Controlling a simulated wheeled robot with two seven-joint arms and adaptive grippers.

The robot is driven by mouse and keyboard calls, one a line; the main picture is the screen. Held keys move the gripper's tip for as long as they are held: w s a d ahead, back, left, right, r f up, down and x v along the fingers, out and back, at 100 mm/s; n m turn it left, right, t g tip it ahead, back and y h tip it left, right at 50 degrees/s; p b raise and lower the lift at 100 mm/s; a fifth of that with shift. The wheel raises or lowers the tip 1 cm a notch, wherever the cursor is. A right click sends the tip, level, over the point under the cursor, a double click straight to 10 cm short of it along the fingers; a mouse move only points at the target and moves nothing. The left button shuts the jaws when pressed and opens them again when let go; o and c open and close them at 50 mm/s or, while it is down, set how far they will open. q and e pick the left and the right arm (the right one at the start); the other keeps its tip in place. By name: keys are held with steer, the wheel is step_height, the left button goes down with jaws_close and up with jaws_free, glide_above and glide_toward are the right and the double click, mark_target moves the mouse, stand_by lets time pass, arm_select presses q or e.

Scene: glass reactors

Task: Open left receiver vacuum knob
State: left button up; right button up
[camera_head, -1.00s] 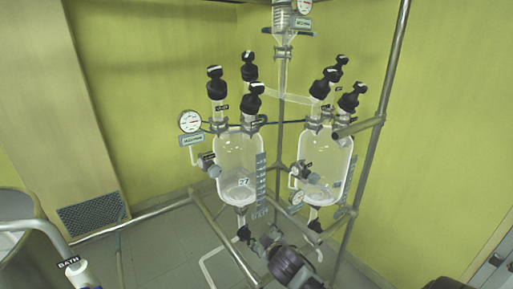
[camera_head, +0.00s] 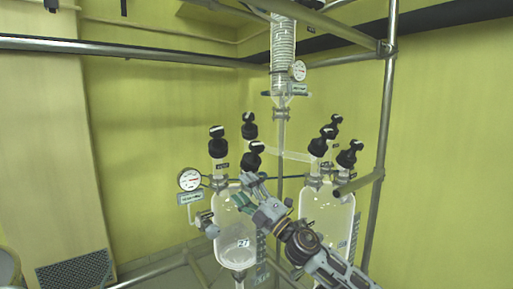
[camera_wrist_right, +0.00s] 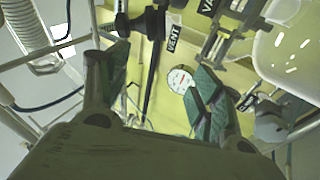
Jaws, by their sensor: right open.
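The left receiver (camera_head: 235,240) is a clear glass vessel with several black knobs on top: a left one (camera_head: 217,142), a back one (camera_head: 249,126) and a front one (camera_head: 254,156). Their small labels are too small to read in the head view, so I cannot tell which is the vacuum knob. My right gripper (camera_head: 243,192) is open and empty, its green-padded fingers in front of the vessel's upper part, below the front knob. In the right wrist view its fingers (camera_wrist_right: 155,88) are spread, with a VENT label (camera_wrist_right: 173,38) beyond them. My left gripper is not in view.
A round gauge (camera_head: 190,180) stands left of the left receiver; a gauge also shows in the wrist view (camera_wrist_right: 182,80). The right receiver (camera_head: 328,215) is partly behind my right arm. A metal frame post (camera_head: 383,130) stands at right, and a coiled condenser (camera_head: 283,60) rises above.

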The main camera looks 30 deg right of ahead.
steer(key=s+a+r+n+g+y, duration=0.2)
steer(key=a+r+n+g+y, duration=0.2)
steer(key=r+n+g+y, duration=0.7)
steer(key=s+d+r+n+t+h, duration=0.1)
steer(key=s+d+r+n+h, duration=0.1)
steer(key=d+h, duration=0.5)
steer(key=s+d+r+n+t+h, duration=0.1)
steer(key=s+d+r+n+h, duration=0.2)
steer(key=d+h, duration=0.4)
steer(key=shift+r+n+h, duration=0.5)
steer(key=shift+n+h, duration=0.2)
steer(key=shift+h, duration=0.2)
steer(key=shift+w, duration=0.15)
steer(key=shift+w, duration=0.1)
